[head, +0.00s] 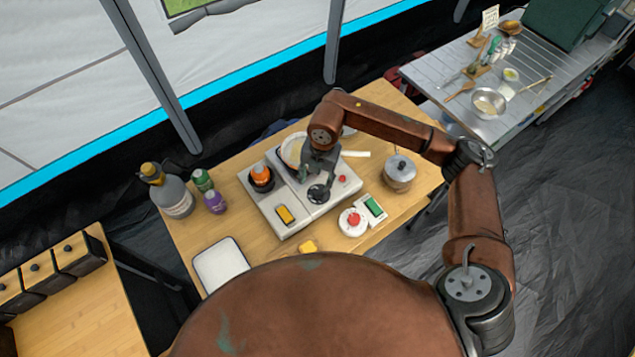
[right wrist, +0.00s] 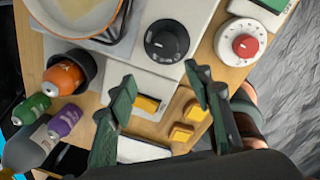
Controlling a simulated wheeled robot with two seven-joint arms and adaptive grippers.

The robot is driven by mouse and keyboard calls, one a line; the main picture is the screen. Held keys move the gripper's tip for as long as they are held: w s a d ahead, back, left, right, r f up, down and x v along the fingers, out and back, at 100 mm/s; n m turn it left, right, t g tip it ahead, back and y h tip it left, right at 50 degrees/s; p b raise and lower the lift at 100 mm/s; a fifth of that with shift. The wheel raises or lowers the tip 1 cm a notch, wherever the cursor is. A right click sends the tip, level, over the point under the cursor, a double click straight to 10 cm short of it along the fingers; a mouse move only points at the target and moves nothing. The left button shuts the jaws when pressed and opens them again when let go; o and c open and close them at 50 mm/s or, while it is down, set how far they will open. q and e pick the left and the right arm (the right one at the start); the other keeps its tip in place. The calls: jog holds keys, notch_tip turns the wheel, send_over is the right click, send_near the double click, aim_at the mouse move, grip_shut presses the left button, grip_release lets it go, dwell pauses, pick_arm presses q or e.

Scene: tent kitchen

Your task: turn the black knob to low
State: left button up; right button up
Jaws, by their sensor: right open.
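The black knob (head: 318,194) sits on the white stove unit (head: 289,224), near its front right. In the right wrist view the black knob (right wrist: 167,41) is round with pale marks on its dial and a grip across its middle; I cannot read the setting. My right gripper (head: 319,172) is open and empty, just above and behind the knob in the head view. In the right wrist view its two fingers (right wrist: 158,90) are spread apart, with the knob beyond their tips and nothing between them. My left gripper is not in view.
A pan (head: 291,150) sits on the stove. An orange-topped can in a black cup (head: 262,182) is at its left. A red-knobbed white dial (head: 352,223) and a lidded pot (head: 399,174) stand to the right. Bottles (head: 177,197) and a white tray (head: 220,265) are left.

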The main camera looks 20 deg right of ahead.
aim_at(319, 191)
jog(key=shift+w+d+h, duration=0.3)
jog(key=shift+d, duration=0.4)
jog(key=shift+d+f, duration=0.15)
jog(key=shift+f, duration=0.25)
notch_tip(319, 191, down, 7)
jog(key=shift+r, duration=0.1)
jog(key=shift+c, duration=0.3)
jog(key=c, duration=1.1)
